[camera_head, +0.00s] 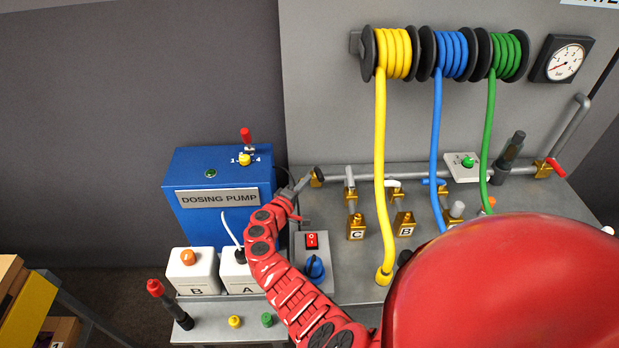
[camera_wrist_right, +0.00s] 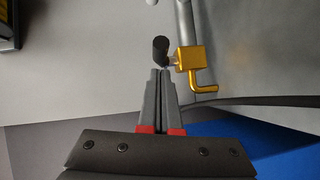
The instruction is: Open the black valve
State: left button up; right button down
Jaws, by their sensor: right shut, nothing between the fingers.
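The black valve is a brass body (camera_wrist_right: 190,60) on a grey pipe, with a short black handle (camera_wrist_right: 160,47) on its left side and a bent brass spout below in the right wrist view. In the head view the black handle (camera_head: 319,172) shows at the left end of the wall pipe, beside the brass body (camera_head: 316,182). My right gripper (camera_wrist_right: 160,74) is shut and empty, its tips just below the black handle. Whether they touch it I cannot tell. In the head view the right gripper (camera_head: 306,181) reaches the valve from the lower left. My left gripper is out of view.
The blue dosing pump (camera_head: 218,225) stands left of the gripper. The switch box (camera_head: 312,262) is below, near my arm. Brass valves C (camera_head: 356,227) and B (camera_head: 405,224) and the yellow hose (camera_head: 381,160) are to the right. White containers stand at front left.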

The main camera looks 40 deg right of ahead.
aim_at(319, 175)
jog(key=shift+s+d+f, duration=0.1)
jog(key=shift+s+d, duration=0.15)
jog(key=shift+d, duration=0.45)
jog(key=shift+s+d+n+t+y, duration=0.6)
jog(key=shift+s+d+n+t, duration=0.2)
jog(key=shift+t, duration=0.2)
jog(key=shift+a, duration=0.1)
